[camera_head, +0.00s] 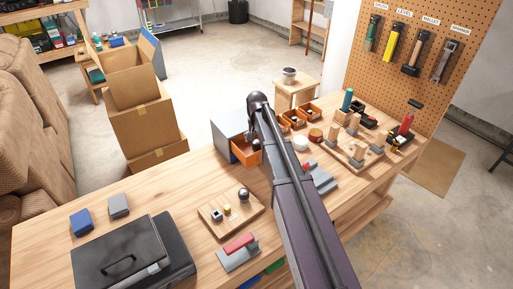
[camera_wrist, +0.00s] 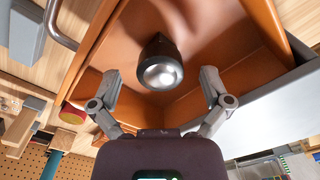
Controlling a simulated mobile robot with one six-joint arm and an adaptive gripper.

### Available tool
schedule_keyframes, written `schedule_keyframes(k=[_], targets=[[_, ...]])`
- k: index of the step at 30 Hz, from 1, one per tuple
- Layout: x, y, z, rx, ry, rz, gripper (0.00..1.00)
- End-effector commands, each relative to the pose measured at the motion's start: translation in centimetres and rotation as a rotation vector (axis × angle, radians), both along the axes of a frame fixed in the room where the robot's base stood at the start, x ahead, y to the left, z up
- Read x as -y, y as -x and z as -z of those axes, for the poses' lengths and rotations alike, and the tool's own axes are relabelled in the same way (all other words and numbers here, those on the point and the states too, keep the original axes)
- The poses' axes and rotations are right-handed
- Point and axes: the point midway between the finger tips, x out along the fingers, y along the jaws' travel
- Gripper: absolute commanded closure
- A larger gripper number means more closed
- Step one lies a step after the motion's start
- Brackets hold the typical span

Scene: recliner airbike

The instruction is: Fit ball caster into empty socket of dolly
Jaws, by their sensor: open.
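The ball caster (camera_wrist: 160,64), a black housing with a shiny steel ball, is in the orange drawer in the wrist view. My gripper (camera_wrist: 162,85) is open, its two fingers apart on either side of the caster's lower end in the picture; I cannot tell whether they touch it.
The open orange drawer (camera_head: 244,152) juts from a grey cabinet (camera_head: 229,127). A small board (camera_head: 212,224) with several fittings, a red-handled tool (camera_head: 238,243) and a black case (camera_head: 125,258) lie nearer. Orange bins (camera_head: 310,108) stand behind my arm. The bench's left middle is clear.

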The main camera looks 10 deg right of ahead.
Motion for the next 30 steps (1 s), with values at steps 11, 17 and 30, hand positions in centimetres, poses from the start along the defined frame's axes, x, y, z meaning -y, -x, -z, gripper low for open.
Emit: schedule_keyframes(k=[11,17,30], targets=[[0.0,0.0,2.1,0.000,0.000,0.000,0.02],[0.0,0.0,2.1,0.000,0.000,0.000,0.02],[0.0,0.0,2.1,0.000,0.000,0.000,0.14]])
